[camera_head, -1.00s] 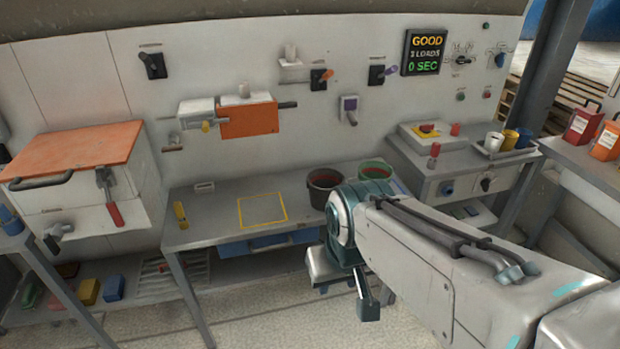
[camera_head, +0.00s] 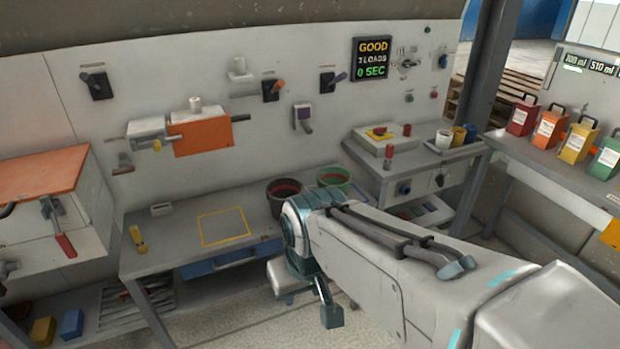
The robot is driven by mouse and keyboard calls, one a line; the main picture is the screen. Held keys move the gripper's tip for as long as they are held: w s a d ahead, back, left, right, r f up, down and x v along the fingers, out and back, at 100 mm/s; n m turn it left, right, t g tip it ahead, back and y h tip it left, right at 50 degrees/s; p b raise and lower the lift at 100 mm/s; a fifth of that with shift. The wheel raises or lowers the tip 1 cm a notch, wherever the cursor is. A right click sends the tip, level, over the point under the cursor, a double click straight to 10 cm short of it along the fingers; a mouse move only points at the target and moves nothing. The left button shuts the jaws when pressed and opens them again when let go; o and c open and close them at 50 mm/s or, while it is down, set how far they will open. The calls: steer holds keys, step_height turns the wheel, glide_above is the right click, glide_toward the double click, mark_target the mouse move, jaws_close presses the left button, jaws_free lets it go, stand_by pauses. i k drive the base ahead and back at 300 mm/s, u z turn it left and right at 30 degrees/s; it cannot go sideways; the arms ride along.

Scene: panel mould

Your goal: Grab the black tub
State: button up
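The black tub (camera_head: 283,200) stands upright on the grey workbench, right of the yellow square outline, with something dark red inside. Its lower right part is hidden behind my arm. A green-rimmed tub (camera_head: 334,178) with reddish contents stands just right of it, also partly hidden by my arm. My gripper (camera_head: 318,300) hangs low in front of the bench's front edge, below and nearer than the black tub and apart from it. My wrist covers much of the gripper, so its finger opening does not show clearly.
The grey workbench (camera_head: 180,240) is mostly clear around its yellow outline (camera_head: 224,227). A yellow-handled tool (camera_head: 138,240) lies at its left. A side cabinet (camera_head: 415,175) with small cups stands right. Several coloured containers (camera_head: 549,127) line the right shelf. An orange-topped box (camera_head: 40,175) is at left.

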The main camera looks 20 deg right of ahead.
mark_target(277, 191)
steer(key=k, duration=0.45)
steer(key=z, duration=0.6)
steer(key=i, duration=1.5)
steer(key=u, duration=0.6)
